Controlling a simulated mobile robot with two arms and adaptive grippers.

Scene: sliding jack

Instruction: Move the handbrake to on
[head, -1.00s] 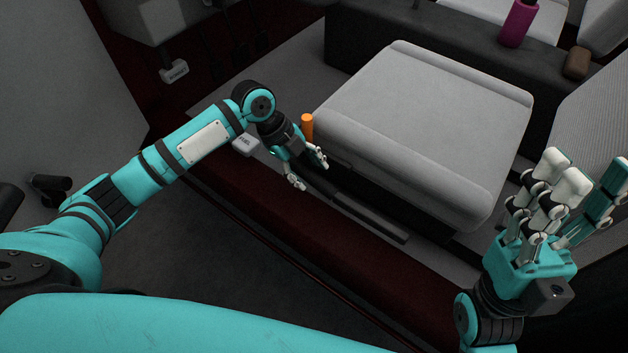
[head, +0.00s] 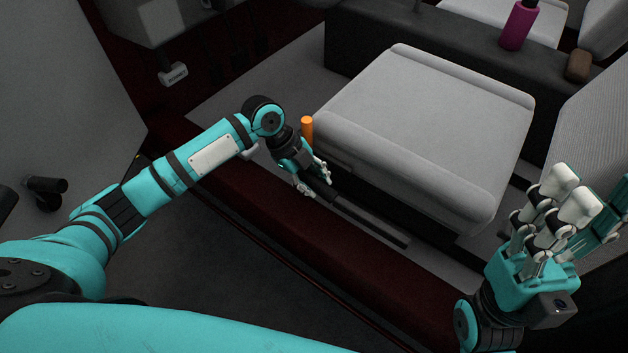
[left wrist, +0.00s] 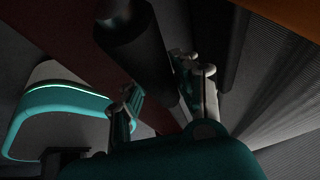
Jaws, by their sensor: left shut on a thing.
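The handbrake (head: 328,194) is a dark lever low between the grey seat and the dark red sill in the head view. My left gripper (head: 313,181) is shut on its handle, with pale fingers on either side. In the left wrist view the black cylindrical handle (left wrist: 138,52) runs between the fingers of my left gripper (left wrist: 162,92). The gripper and forearm hide part of the lever in the head view. My right gripper (head: 562,205) is open and empty at the right, its fingers pointing up.
The grey seat (head: 425,125) stands close to the right of my left gripper. An orange cylinder (head: 307,130) stands just behind it. A purple bottle (head: 518,25) and brown block (head: 578,66) rest on the rear ledge. The dark red sill (head: 260,210) runs in front.

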